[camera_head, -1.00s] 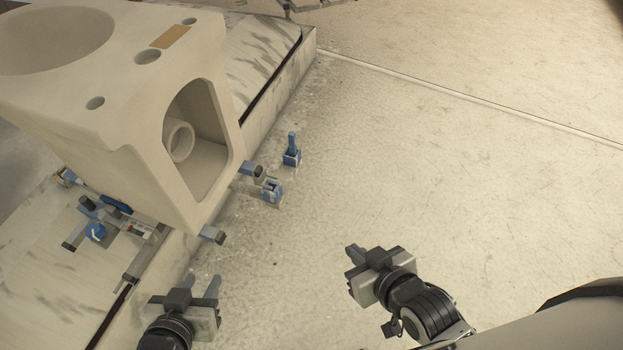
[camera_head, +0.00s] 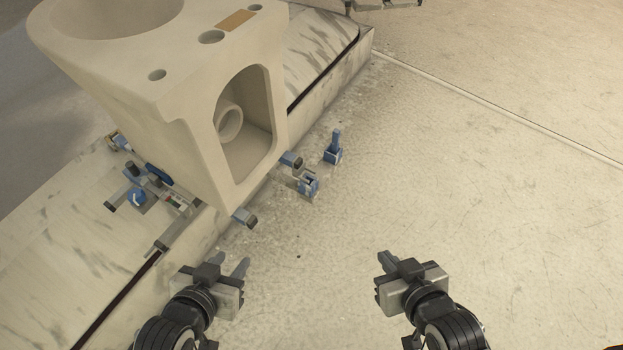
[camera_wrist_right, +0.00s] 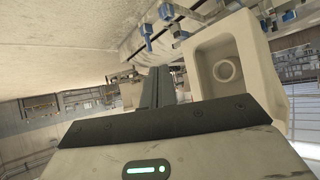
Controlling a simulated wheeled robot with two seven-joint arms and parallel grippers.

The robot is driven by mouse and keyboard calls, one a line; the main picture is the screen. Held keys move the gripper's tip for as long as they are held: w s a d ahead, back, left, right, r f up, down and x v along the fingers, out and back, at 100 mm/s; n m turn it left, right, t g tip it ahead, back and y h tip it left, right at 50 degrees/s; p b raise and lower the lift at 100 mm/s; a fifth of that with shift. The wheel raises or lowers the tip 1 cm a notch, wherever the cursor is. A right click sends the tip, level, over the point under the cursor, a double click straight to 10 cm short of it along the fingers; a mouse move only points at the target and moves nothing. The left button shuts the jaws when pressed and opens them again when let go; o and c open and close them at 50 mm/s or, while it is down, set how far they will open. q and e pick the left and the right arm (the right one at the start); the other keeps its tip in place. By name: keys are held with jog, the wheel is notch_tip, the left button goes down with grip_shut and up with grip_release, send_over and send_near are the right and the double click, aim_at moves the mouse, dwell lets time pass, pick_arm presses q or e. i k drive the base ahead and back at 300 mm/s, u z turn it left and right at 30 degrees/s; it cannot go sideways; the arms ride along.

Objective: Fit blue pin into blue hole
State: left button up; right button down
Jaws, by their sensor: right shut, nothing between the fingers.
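The blue pin (camera_head: 334,147), an upright post on a squarish blue base, stands beside the pale carousel's lower right edge. Just in front of it is a small blue-and-grey fitting (camera_head: 308,186); I cannot tell whether it holds the blue hole. The blue pin also shows at the top of the right wrist view (camera_wrist_right: 146,30). My left gripper (camera_head: 216,262) is open and empty, low in the head view, short of these parts. My right gripper (camera_head: 387,261) is shut and empty to their lower right. Its closed fingers also show in the right wrist view (camera_wrist_right: 157,84).
A large cream ceramic piece (camera_head: 190,120) with a round top opening and a side window stands on the streaked pale platform (camera_head: 60,245). Grey-ended clamps (camera_head: 245,218) stick out from its lower edge. Blue fittings (camera_head: 138,197) lie at left. The floor at right is clear.

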aim_at(309, 189)
jog(key=u, duration=2.8)
jog(key=k, duration=1.3)
jog(key=z, duration=1.65)
jog(key=i, duration=0.5)
jog(key=u, duration=0.05)
